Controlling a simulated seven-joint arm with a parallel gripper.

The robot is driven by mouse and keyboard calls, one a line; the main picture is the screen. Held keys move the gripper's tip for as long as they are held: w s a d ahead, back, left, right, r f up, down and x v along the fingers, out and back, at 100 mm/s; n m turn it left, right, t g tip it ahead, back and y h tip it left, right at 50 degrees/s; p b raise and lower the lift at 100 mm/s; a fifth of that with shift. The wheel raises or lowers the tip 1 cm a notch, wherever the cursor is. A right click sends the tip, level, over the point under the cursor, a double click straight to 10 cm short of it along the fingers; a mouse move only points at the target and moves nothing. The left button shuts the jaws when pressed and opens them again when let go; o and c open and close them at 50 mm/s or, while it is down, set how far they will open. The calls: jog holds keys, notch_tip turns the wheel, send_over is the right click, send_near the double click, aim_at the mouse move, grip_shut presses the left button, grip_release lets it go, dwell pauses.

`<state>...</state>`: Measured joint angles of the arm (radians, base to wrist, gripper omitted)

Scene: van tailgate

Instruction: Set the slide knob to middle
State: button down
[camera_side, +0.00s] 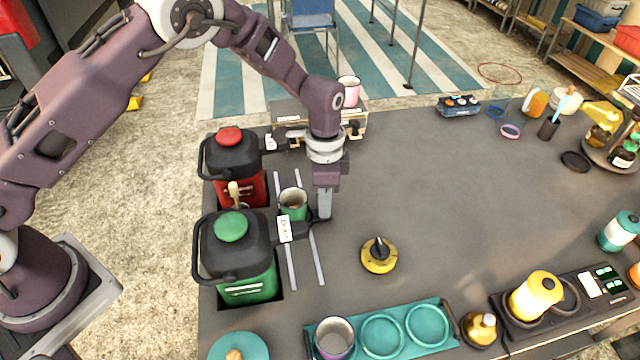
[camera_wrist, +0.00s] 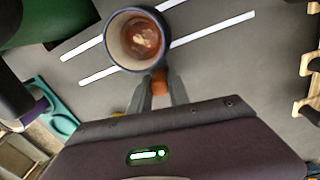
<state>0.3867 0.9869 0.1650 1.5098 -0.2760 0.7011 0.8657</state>
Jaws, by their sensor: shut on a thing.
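My gripper (camera_side: 325,214) points down just right of a green cup (camera_side: 292,205) with a brown inside. In the wrist view my gripper (camera_wrist: 160,90) is shut on a small orange-brown piece (camera_wrist: 160,80) at the rim side of the cup (camera_wrist: 137,40). I cannot tell whether this piece is joined to the cup. The cup stands upright between two pale parallel strips (camera_side: 317,258) on the dark tabletop. No slide knob can be made out for certain. A yellow dial with a black knob (camera_side: 379,254) lies to the right of the strips.
A green-lidded jug (camera_side: 232,227) and a red-lidded jug (camera_side: 229,137) stand close left of the cup. A pale panel (camera_side: 358,117) with a pink mug (camera_side: 349,90) is behind. A teal tray (camera_side: 452,318) is at the front. The middle of the tabletop is clear.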

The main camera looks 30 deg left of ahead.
jog(key=shift+d, duration=0.1)
jog(key=c, duration=1.2)
grip_release()
jog(key=shift+c, duration=0.2)
notch_tip(320, 180, up, 7)
jog(key=shift+w+r, duration=0.1)
jog(key=shift+w, duration=0.05)
jog(key=shift+a, duration=0.2)
jog(key=s+a+r+n+t, duration=0.2)
jog(key=s+a+r+n, duration=0.15)
jog(key=s+r, duration=0.45)
jog(key=s+a+r+n+t, duration=0.15)
jog(key=s+a+r, duration=0.35)
jog(key=r, duration=0.8)
jog(key=s+a+n+t, duration=0.1)
jog(key=s+a+n, duration=0.1)
jog(key=s, duration=0.6)
jog(key=s+a+n+t, duration=0.1)
jog(key=s+a+n, duration=0.2)
jog(key=s, duration=0.4)
jog(key=shift+s+a+r+n, duration=0.15)
jog(key=shift+s+r+n, duration=0.05)
jog(key=shift+s+n, duration=0.2)
